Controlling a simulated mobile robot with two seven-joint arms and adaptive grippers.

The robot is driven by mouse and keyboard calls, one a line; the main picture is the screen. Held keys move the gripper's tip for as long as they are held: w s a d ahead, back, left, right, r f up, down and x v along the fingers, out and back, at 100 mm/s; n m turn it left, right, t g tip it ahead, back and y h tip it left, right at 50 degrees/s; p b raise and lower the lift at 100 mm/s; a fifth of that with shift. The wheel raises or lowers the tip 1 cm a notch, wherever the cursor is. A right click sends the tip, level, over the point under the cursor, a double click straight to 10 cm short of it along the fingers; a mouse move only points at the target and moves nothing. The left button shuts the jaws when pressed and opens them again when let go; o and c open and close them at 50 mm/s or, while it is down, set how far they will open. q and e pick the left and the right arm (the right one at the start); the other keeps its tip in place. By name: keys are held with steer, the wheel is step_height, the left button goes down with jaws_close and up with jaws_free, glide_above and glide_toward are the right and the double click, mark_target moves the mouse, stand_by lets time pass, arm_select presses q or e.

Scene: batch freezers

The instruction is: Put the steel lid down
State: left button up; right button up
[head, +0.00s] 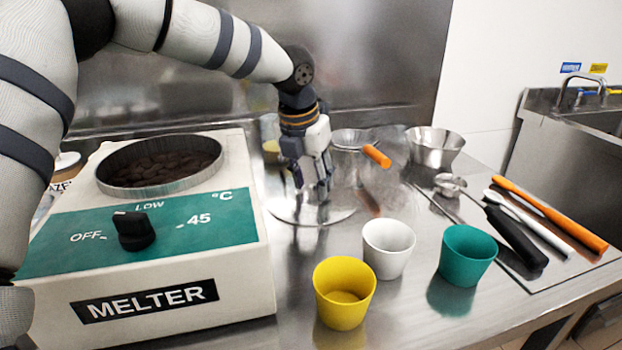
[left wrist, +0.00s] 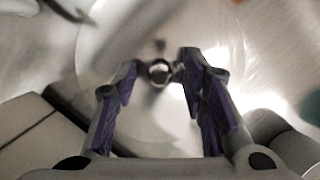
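The steel lid (head: 285,210) is a flat, shiny round disc that appears to lie on the steel counter, right of the melter. In the left wrist view the lid (left wrist: 110,45) fills the middle, with its small round knob (left wrist: 160,72) between my fingertips. My left gripper (head: 318,196) points down over the lid. Its fingers (left wrist: 158,68) are apart, with a small gap on each side of the knob. My fingers partly hide the knob in the head view. My right gripper is not in view.
The melter (head: 160,270) stands at left, its round well open and holding dark pieces. Yellow (head: 343,300), white (head: 388,250) and teal (head: 466,257) cups stand in front. Steel bowls (head: 436,150) are behind. Utensils lie on a tray (head: 540,275) at right.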

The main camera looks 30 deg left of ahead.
mark_target(303, 204)
arm_select(q)
steer(key=p+v, duration=0.1)
steer(key=v, duration=1.1)
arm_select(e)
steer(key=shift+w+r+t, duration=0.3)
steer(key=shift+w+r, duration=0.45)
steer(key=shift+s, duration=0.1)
